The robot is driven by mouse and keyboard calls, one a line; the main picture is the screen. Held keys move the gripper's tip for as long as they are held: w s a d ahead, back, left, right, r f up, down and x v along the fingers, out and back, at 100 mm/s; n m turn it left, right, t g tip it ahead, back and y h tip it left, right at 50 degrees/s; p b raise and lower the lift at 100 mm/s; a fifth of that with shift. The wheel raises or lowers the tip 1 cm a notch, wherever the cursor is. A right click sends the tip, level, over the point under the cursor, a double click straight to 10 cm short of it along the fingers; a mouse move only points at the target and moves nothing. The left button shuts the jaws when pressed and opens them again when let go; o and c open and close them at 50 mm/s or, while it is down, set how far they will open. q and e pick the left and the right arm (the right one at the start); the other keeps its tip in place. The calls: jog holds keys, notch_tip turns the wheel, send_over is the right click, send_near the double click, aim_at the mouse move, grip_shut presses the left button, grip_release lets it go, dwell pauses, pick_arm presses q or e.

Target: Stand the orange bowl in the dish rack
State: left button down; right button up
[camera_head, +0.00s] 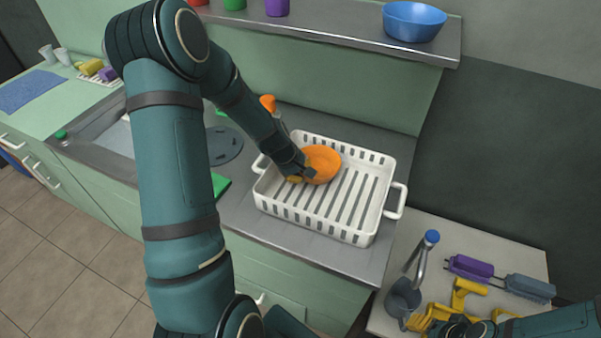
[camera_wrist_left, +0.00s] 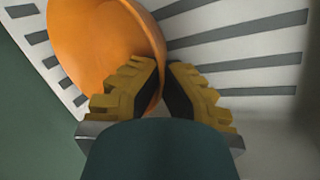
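The orange bowl (camera_head: 322,163) is inside the white dish rack (camera_head: 375,208), toward its back left, and looks tilted. My left gripper (camera_head: 302,175) reaches into the rack from the left. In the left wrist view, the bowl (camera_wrist_left: 95,45) has its rim between the two yellow-padded fingers of my left gripper (camera_wrist_left: 165,72), which look closed on its wall. The slatted rack floor (camera_wrist_left: 240,50) lies close behind. Whether the bowl touches the slats is unclear. My right gripper (camera_head: 440,318) is at the bottom right, partly cut off; its finger opening is unclear.
The rack stands on a grey counter (camera_head: 300,252). A blue bowl (camera_head: 414,20) and several cups sit on the shelf (camera_head: 340,36) above. A sink (camera_head: 105,143) is at left.

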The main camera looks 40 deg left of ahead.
pick_arm(q)
jog(key=c, duration=1.1)
grip_release()
jog(key=shift+f, duration=0.15)
jog(key=shift+c, duration=0.2)
jog(key=shift+r, duration=0.3)
jog(key=p+v, duration=0.3)
jog(key=v, duration=0.8)
jog(key=shift+s+r, duration=0.15)
jog(key=shift+r, duration=0.2)
